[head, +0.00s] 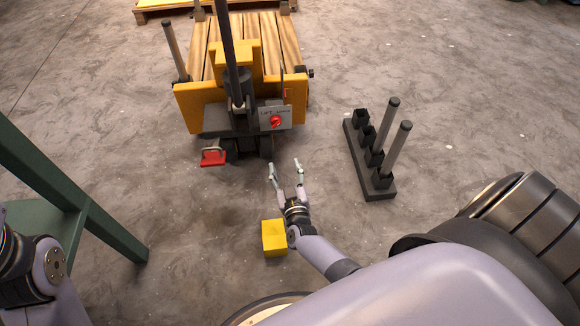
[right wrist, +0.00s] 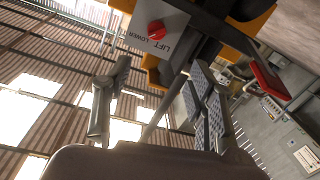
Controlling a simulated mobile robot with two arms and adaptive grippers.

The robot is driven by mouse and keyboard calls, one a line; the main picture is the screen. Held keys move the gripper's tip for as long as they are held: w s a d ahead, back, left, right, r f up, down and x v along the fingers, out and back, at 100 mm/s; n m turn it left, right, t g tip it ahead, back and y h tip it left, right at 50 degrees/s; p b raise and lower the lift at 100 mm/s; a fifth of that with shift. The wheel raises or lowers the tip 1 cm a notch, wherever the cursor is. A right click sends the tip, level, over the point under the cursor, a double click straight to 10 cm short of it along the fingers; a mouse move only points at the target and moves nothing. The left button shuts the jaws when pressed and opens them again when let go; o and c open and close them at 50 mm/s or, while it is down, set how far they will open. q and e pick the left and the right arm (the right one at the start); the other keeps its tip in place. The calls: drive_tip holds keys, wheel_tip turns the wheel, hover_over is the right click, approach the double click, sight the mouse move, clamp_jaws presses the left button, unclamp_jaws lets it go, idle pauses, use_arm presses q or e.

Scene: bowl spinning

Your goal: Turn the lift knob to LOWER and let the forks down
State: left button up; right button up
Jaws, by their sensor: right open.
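The red lift knob (head: 275,121) sits on a grey panel (head: 288,112) on the back of the yellow pallet truck (head: 200,99). In the right wrist view the knob (right wrist: 156,30) shows beyond the fingers, on the panel marked LIFT and LOWER; I cannot tell which mark it points at. My right gripper (head: 284,164) is open and empty, a little in front of and below the panel, apart from the knob. The forks are hidden under the wooden boards (head: 270,40). My left arm shows at the left edge; its gripper is out of view.
A red pedal (head: 213,157) sticks out low at the truck's left. A yellow block (head: 274,238) is beside my right wrist. A dark rack (head: 378,193) with upright posts stands right. A green frame (head: 95,225) stands left. A dark handle rises before the truck.

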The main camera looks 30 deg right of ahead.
drive_tip(key=s+a+n+g+y+p, duration=0.1)
drive_tip(key=s+a+g+y+p, duration=0.2)
drive_tip(key=s+p, duration=0.3)
drive_tip(key=s+a+n+g+y+p, duration=0.2)
drive_tip(key=s+p, duration=0.5)
drive_tip(key=p, duration=0.4)
drive_tip(key=shift+a+f+g+y, duration=0.35)
drive_tip(key=shift+a+g+y, duration=0.05)
drive_tip(key=shift+a, duration=0.35)
